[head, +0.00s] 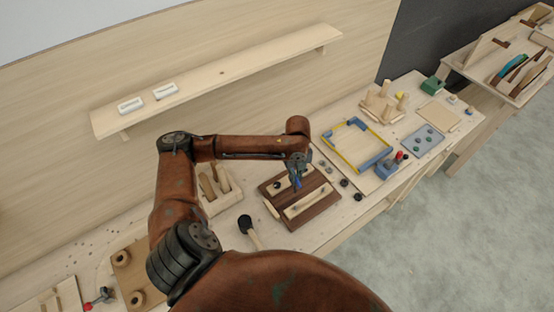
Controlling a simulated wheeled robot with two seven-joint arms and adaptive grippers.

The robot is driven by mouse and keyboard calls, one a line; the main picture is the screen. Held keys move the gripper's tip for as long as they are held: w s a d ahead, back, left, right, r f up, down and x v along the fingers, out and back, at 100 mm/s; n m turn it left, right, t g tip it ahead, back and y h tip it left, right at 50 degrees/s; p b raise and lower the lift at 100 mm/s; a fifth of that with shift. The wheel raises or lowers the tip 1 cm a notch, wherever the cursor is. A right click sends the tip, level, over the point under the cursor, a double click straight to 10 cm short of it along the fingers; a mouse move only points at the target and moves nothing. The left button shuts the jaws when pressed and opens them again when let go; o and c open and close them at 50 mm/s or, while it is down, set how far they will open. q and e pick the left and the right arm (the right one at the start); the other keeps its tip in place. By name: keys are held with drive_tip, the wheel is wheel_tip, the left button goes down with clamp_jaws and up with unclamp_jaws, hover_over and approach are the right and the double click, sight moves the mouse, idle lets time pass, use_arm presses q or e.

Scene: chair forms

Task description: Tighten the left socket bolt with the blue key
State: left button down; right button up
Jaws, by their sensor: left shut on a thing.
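My left gripper (299,164) is over the far part of a dark wooden form (319,214), pointing down and shut on the blue key (297,183). The key's lower end is at a pale wooden block on the form; I cannot tell whether it sits in a bolt. A small dark spot (277,185) on that block, left of the key, may be a socket bolt, but it is too small to be sure. A pale bar (309,202) lies on the near part of the form. My right gripper is not in view.
A mallet (246,223) and a pale block holding tools (219,187) are left of the form. Small dark knobs (357,197) and a blue-and-yellow frame (344,128) are to its right. A wall shelf (220,75) carries two white items. The bench's front edge is close.

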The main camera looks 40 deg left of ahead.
use_arm(q)
drive_tip(key=shift+a+m+p, duration=3.15)
drive_tip(key=shift+a+m, duration=1.4)
drive_tip(key=shift+m, duration=2.15)
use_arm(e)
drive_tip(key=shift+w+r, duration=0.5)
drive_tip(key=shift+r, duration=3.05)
use_arm(q)
drive_tip(key=shift+w+f+b, duration=0.1)
drive_tip(key=shift+f+b, duration=2.5)
drive_tip(key=shift+b, duration=0.7)
drive_tip(key=shift+r+m+p, duration=0.15)
drive_tip(key=shift+m+p, duration=0.9)
drive_tip(key=shift+m, duration=0.95)
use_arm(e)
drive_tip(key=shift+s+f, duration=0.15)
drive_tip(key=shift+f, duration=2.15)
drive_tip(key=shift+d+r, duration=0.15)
